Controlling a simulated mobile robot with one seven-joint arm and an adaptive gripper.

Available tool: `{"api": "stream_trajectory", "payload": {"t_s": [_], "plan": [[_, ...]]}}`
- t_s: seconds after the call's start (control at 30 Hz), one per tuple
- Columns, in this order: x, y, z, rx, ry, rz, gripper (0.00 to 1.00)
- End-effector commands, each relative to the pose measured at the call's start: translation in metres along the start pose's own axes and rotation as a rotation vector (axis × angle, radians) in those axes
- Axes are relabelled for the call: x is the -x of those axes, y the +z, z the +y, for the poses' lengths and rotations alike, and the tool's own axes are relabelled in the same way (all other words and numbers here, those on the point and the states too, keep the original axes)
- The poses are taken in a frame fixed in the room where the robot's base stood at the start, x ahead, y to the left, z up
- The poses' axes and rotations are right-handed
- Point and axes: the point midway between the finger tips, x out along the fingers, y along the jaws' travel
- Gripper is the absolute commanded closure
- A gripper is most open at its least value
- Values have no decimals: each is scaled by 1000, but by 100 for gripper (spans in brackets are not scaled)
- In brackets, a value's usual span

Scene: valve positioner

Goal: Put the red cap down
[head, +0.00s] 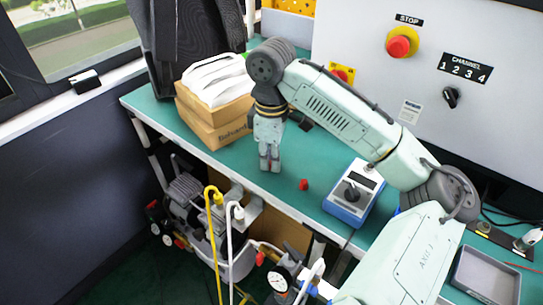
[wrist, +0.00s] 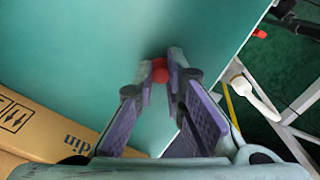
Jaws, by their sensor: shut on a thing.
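My gripper (head: 269,165) points down over the green bench, between the cardboard boxes and the blue device. In the wrist view its fingertips (wrist: 160,68) are closed on a small round red cap (wrist: 160,71). The fingers hide part of the cap. The green bench top (wrist: 80,60) lies below the fingers; I cannot tell the height of the cap above it. In the head view the fingers mostly hide the held cap. A separate small red piece (head: 304,184) sits on the bench to the right of my gripper.
Cardboard boxes (head: 215,125) with white items on top stand left of my gripper. A blue device (head: 352,195) with a black knob stands to the right. The bench's front edge (head: 240,180) is close by. Bare bench lies around the red piece. Hoses (head: 212,225) hang below.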

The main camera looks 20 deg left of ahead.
Motion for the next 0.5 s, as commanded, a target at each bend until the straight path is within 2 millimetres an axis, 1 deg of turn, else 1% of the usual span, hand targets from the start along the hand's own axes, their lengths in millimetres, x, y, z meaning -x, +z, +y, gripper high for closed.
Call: {"api": "stream_trajectory", "payload": {"t_s": [0.03,0.3,0.5], "plan": [[-1,0,0,1,-1,0,88],[0,0,0,0,0,0,70],[0,0,0,0,0,0,69]]}}
